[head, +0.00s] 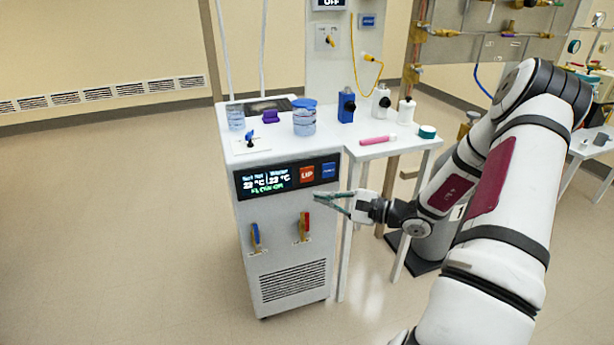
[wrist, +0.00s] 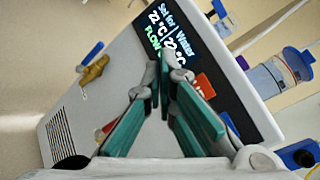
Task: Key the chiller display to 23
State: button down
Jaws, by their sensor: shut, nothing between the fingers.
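The chiller (head: 285,230) is a white cabinet with a black display panel (head: 262,182) on its upper front. A red UP button (head: 307,175) and a blue button (head: 329,170) sit at the panel's right. My gripper (head: 318,199) is shut and empty, just below the red button in the head view. In the wrist view its fingertips (wrist: 163,75) meet before the panel and partly hide the red button (wrist: 205,85). I cannot tell whether they touch the cabinet.
Below the panel are a blue-handled valve (head: 256,237) and a red-handled valve (head: 304,227). Jars, including a blue-lidded one (head: 304,120), stand on top. A white side table (head: 385,148) with bottles adjoins at right. Floor to the left is clear.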

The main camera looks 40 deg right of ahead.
aim_at(312, 180)
jog(key=shift+w+d+b, duration=0.4)
jog(key=shift+w+b, duration=0.05)
jog(key=shift+w, duration=0.9)
jog(key=shift+w+d+b, duration=0.35)
jog(key=shift+w+b, duration=0.05)
jog(key=shift+w, duration=0.95)
jog(key=shift+w+d+b, duration=0.4)
jog(key=shift+w+b, duration=0.05)
jog(key=shift+w, duration=0.9)
jog(key=shift+w, duration=0.1)
jog(key=shift+w+d, duration=0.15)
jog(key=shift+w, duration=0.15)
jog(key=shift+w+d, duration=0.1)
jog(key=shift+w, duration=0.3)
jog(key=shift+s, duration=0.1)
jog(key=shift+s+a, duration=0.25)
jog(key=shift+s, duration=0.45)
jog(key=shift+s+a+p, duration=0.25)
jog(key=shift+s+p, duration=0.05)
jog(key=shift+s, duration=0.5)
jog(key=shift+s+a+p, duration=0.2)
jog(key=shift+s+p, duration=0.05)
jog(key=shift+s, duration=0.55)
jog(key=shift+s+a+p, duration=0.25)
jog(key=shift+s+p, duration=0.05)
jog(key=shift+s, duration=0.5)
